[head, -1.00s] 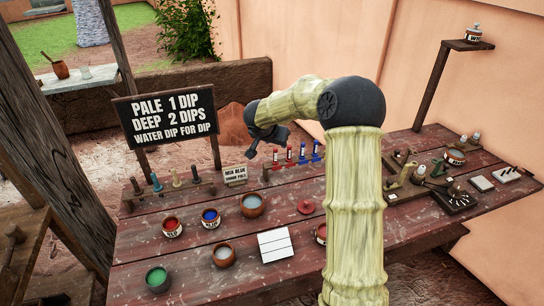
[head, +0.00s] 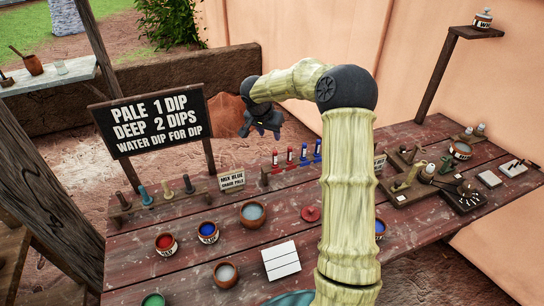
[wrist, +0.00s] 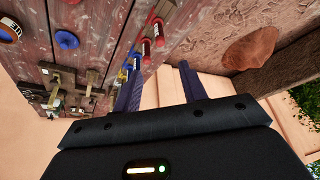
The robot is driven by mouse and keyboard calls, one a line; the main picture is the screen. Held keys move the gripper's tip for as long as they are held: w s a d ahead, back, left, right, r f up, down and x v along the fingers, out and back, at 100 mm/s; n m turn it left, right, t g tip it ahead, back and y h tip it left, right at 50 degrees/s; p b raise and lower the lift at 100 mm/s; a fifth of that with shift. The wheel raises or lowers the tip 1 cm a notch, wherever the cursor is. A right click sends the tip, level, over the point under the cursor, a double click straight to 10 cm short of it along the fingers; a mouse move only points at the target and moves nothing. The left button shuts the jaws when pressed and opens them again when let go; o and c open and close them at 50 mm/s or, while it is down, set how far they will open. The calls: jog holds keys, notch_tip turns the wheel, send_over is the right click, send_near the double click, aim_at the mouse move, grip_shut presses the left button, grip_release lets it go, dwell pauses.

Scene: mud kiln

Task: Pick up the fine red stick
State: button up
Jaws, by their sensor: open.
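Two red sticks stand upright in a small rack (head: 266,178) at the back of the table. One red stick (head: 275,158) is at the rack's left end, and another red stick (head: 290,155) is to its right. I cannot tell which is the fine one; their labels are too small to read. Red sticks also show in the wrist view (wrist: 158,29). My gripper (head: 262,129) is open and empty, above and behind the rack's left end. In the wrist view its two fingers (wrist: 162,78) are spread, with the sticks beyond and left of them.
Two blue sticks (head: 317,150) share the rack. A "mix blue" card (head: 232,181) and a rack of darker sticks (head: 166,196) stand to the left. Bowls and pots (head: 252,212) and a white tile (head: 281,260) are in front. A large sign (head: 152,120) rises at the back left.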

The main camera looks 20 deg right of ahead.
send_near(276, 156)
jog(key=x, duration=0.3)
jog(key=w+p+x, duration=0.1)
jog(key=x, duration=0.2)
jog(key=shift+f, duration=0.25)
dwell(0.3)
jog(key=shift+p+x, duration=0.6)
jog(key=shift+x, duration=2.05)
jog(key=shift+w+r, duration=0.1)
grip_shut()
